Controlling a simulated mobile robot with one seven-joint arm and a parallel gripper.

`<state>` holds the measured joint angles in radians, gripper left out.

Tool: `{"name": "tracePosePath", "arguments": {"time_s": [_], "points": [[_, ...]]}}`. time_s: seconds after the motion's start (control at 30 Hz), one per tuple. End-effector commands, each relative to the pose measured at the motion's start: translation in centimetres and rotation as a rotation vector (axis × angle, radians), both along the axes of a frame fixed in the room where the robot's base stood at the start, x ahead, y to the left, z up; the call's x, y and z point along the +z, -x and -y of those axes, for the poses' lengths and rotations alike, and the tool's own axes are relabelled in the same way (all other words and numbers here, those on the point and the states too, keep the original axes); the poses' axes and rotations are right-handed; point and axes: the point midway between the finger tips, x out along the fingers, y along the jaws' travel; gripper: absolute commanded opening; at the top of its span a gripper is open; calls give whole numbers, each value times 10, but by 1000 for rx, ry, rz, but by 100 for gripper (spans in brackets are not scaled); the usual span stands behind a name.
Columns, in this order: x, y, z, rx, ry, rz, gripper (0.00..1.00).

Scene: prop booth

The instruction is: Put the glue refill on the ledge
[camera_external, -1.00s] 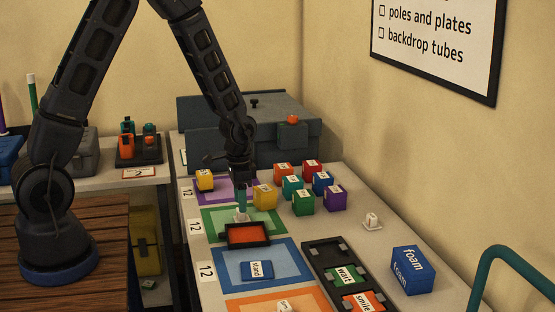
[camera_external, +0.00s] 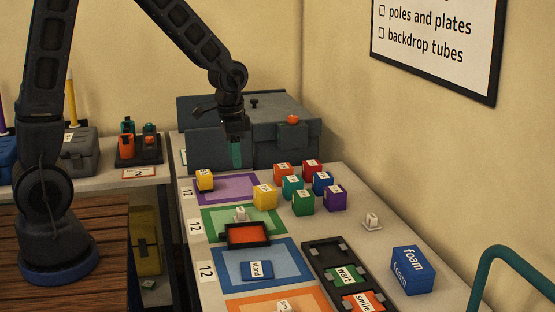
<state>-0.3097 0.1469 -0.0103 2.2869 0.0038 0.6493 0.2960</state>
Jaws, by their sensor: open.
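No item is readable as the glue refill, and I cannot tell which surface is the ledge. A small white labelled piece (camera_external: 240,214) stands on the green-framed mat (camera_external: 209,226), just behind a black tray with a red-orange floor (camera_external: 248,235). A similar white piece (camera_external: 372,221) stands on the bare tabletop at right, and another (camera_external: 284,307) is cut by the bottom edge. My gripper (camera_external: 236,158), with a teal finger showing, is open and raised above the back of the table, before the grey case. It is apart from the white pieces.
A blue foam block (camera_external: 413,271) is at right, beside a black divided tray (camera_external: 322,253). The grey case (camera_external: 205,148) fills the back. A teal rail (camera_external: 500,258) is at front right.

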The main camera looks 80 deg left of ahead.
Motion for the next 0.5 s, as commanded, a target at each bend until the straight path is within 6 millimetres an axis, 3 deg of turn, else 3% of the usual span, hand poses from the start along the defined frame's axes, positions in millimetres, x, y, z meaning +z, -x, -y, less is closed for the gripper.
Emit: {"name": "tracePosePath", "arguments": {"time_s": [0.03, 0.2, 0.5], "points": [[16, 5, 8, -4, -5, 19, 48], [59, 27, 34, -3, -14, 64, 48], [122, 76, 76, -3, -21, 146, 48]]}}
